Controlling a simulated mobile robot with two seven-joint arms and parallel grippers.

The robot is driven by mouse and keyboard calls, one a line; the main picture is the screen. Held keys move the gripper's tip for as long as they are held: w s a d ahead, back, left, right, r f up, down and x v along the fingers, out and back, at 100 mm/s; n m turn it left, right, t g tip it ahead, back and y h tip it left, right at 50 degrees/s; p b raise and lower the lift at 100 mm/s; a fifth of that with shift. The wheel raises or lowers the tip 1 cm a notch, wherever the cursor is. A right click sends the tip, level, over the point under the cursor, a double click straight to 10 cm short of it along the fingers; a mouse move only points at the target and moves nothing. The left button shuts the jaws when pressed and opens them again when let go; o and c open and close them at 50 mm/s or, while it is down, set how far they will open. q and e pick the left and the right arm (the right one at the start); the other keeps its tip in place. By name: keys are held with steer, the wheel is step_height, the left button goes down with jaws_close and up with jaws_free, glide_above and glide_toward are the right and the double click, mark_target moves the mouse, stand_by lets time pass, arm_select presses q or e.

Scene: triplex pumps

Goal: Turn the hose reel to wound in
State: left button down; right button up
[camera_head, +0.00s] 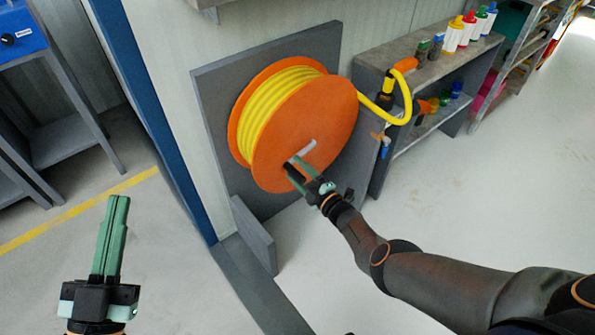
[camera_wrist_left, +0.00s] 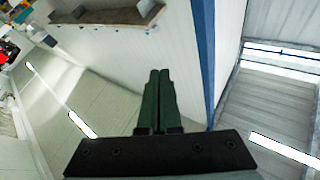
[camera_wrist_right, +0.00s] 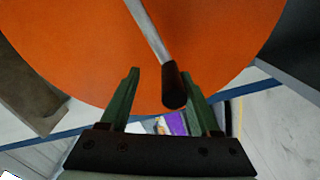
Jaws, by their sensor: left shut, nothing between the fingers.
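The hose reel (camera_head: 322,112) has an orange disc facing me and yellow hose (camera_head: 268,98) wound on its drum. A silver crank arm (camera_wrist_right: 148,32) crosses the disc and ends in a black handle (camera_wrist_right: 174,88). My right gripper (camera_head: 292,166) is at the crank, in front of the lower disc. In the right wrist view its fingers are apart, with the black handle between their tips, nearer the right finger; contact cannot be told. My left gripper (camera_head: 116,199) is shut and empty, low at the left, away from the reel; it also shows in the left wrist view (camera_wrist_left: 159,75).
The reel is mounted on a grey panel (camera_head: 215,85). The hose's free end loops to a nozzle (camera_head: 404,66) by a grey shelf (camera_head: 440,60) with several bottles. A blue post (camera_head: 160,125) stands left of the reel. The floor at right is clear.

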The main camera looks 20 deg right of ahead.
steer(key=shift+s+a, duration=0.1)
steer(key=shift+a, duration=0.05)
stand_by(0.3)
arm_select(q)
steer(key=shift+r, duration=0.1)
arm_select(e)
steer(key=shift+s, duration=0.15)
steer(key=shift+p+v, duration=0.9)
steer(key=shift+v, duration=0.15)
arm_select(q)
step_height(320, 180, down, 16)
steer(key=a+n+g+y+p, duration=0.1)
steer(key=n+g+y, duration=0.3)
steer(key=g, duration=0.3)
steer(key=s+f+n+g+y+p, duration=0.1)
steer(key=s+f+g+p, duration=0.3)
steer(key=f, duration=0.6)
steer(key=shift+s+d+f+g, duration=0.3)
steer(key=shift+s+g, duration=0.3)
steer(key=shift+s, duration=0.55)
arm_select(e)
steer(key=v, duration=1)
